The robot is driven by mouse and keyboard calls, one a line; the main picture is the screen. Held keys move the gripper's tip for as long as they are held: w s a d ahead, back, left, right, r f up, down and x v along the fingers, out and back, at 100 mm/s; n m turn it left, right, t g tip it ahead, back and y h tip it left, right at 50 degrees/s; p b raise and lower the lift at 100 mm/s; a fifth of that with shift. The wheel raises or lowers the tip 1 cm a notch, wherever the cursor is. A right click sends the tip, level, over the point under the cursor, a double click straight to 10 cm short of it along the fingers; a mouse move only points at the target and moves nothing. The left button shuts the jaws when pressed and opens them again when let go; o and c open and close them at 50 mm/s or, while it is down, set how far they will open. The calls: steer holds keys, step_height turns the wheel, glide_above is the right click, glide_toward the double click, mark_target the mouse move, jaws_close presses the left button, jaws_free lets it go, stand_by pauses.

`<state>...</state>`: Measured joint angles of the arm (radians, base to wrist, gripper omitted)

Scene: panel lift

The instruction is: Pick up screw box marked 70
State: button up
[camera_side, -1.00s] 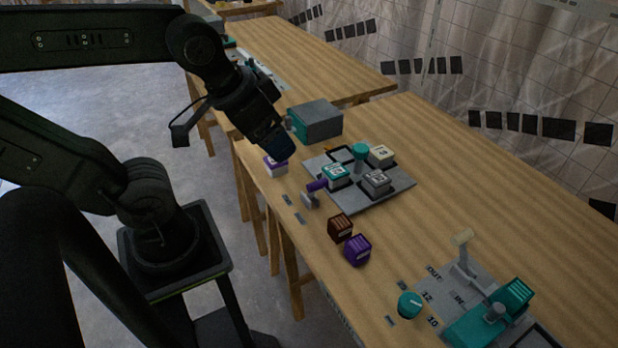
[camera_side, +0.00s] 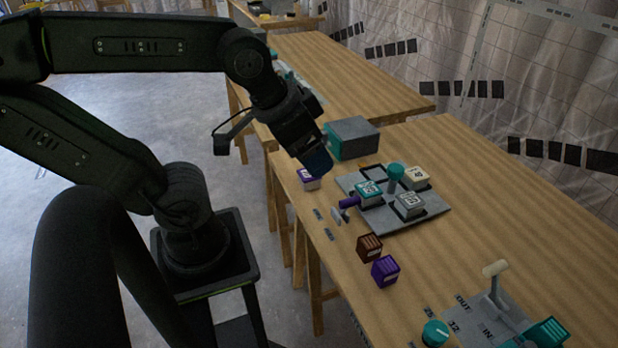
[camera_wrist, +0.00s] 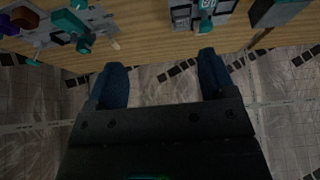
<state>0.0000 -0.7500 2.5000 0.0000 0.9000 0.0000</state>
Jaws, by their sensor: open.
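Several small screw boxes are in the side view. A teal-topped box (camera_side: 369,192), a grey box (camera_side: 410,204) and a cream box (camera_side: 416,178) sit on a grey panel (camera_side: 430,212). A purple-and-white box (camera_side: 309,179) stands on the wooden table left of the panel. A brown box (camera_side: 369,247) and a purple box (camera_side: 385,270) stand in front of it. Their printed marks are too small for me to tell which is 70. My gripper (camera_side: 318,163) is above the table near the purple-and-white box; its fingers (camera_wrist: 160,78) are apart and empty in the wrist view.
A grey box with a teal end (camera_side: 354,138) stands behind the panel. A lever fixture (camera_side: 494,290) and teal knob (camera_side: 435,333) are at the front right. The table's right side is clear.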

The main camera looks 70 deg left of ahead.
steer(key=shift+o, duration=0.2)
steer(key=shift+o, duration=1)
steer(key=n+g+y, duration=0.5)
steer(key=n+g, duration=0.1)
steer(key=n, duration=1.2)
glide_above(309, 178)
steer(key=d, duration=0.2)
step_height(309, 178, down, 16)
steer(key=shift+h, duration=0.3)
steer(key=x, duration=0.4)
steer(key=w+x, duration=0.1)
steer(key=x, duration=0.8)
steer(key=shift+w+f, duration=0.15)
steer(key=shift+w, duration=0.05)
steer(key=shift+c, duration=0.3)
